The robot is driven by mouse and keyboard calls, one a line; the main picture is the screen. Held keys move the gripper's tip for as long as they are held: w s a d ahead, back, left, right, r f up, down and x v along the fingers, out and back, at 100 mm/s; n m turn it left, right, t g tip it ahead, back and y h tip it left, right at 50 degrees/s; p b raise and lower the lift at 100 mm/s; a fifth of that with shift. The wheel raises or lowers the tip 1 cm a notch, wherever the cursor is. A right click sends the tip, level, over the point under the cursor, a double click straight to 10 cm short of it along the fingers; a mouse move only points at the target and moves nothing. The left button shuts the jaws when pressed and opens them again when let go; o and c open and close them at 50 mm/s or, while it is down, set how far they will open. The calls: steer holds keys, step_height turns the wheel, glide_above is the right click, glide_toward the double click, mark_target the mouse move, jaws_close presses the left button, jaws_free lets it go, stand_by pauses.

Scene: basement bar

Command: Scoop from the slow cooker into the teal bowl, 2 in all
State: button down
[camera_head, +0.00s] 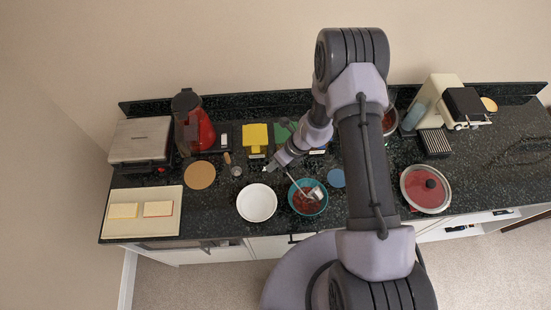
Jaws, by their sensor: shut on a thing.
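My gripper (277,164) is shut on the handle of a metal ladle (315,193), just behind the teal bowl (291,203). The ladle slants down to the right and its silvery head is over or in the bowl; I cannot tell whether it touches. Red food shows in the bowl around the ladle head.
A white bowl (257,203) stands close left of the teal bowl. A blue disc (336,178) lies to its right. A red coffee maker (193,125), a grill press (141,140) and a cream board (120,226) are at the left. A cream machine (440,98) stands back right.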

steer(key=f+g+h+b, duration=0.1)
steer(key=f, duration=0.1)
steer(key=f+g+h+b, duration=0.1)
steer(key=f, duration=0.2)
steer(key=w+a+f+g+h, duration=0.1)
steer(key=f+g, duration=0.1)
steer(key=f, duration=0.1)
steer(key=shift+w+f+m+b, duration=0.1)
steer(key=shift+f+m+b, duration=0.1)
steer(key=shift+m+b, duration=0.2)
steer(key=shift+f+h+b, duration=0.2)
steer(key=shift+h+b, duration=0.2)
steer(key=shift+b, duration=0.25)
